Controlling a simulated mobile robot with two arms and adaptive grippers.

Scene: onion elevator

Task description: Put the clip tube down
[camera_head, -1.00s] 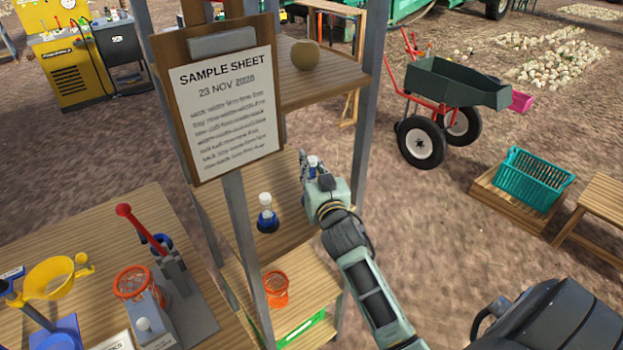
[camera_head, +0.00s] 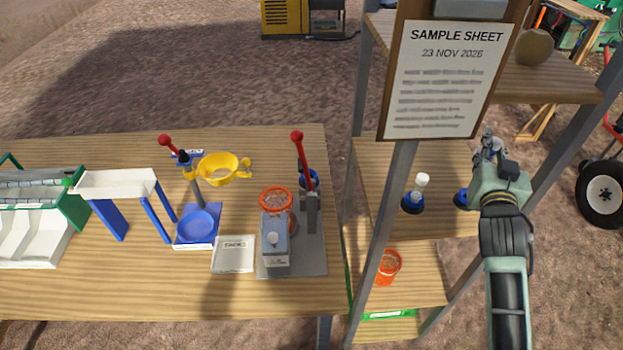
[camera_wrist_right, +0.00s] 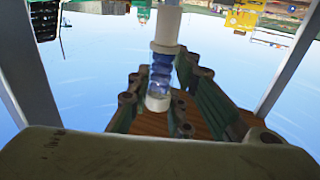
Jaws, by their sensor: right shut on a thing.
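The clip tube (camera_wrist_right: 163,65) shows in the right wrist view as a white tube with a blue, partly clear middle and a white lower end. My right gripper (camera_head: 488,145) is over the middle shelf (camera_head: 440,225) of the rack, its fingers pointing away from me. In the wrist view its green fingers (camera_wrist_right: 173,105) are around the tube, shut on it. In the head view the gripper mostly hides the tube. A blue base (camera_head: 462,197) is partly hidden beside the gripper; I cannot tell whether the tube touches it. My left gripper is out of view.
A white-topped piece with a blue base (camera_head: 415,194) stands left of my gripper. A clipboard sheet (camera_head: 441,80) and rack posts are close by. An orange basket (camera_head: 387,267) sits on the lower shelf. The bench (camera_head: 130,290) at left holds a red-levered press (camera_head: 308,205).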

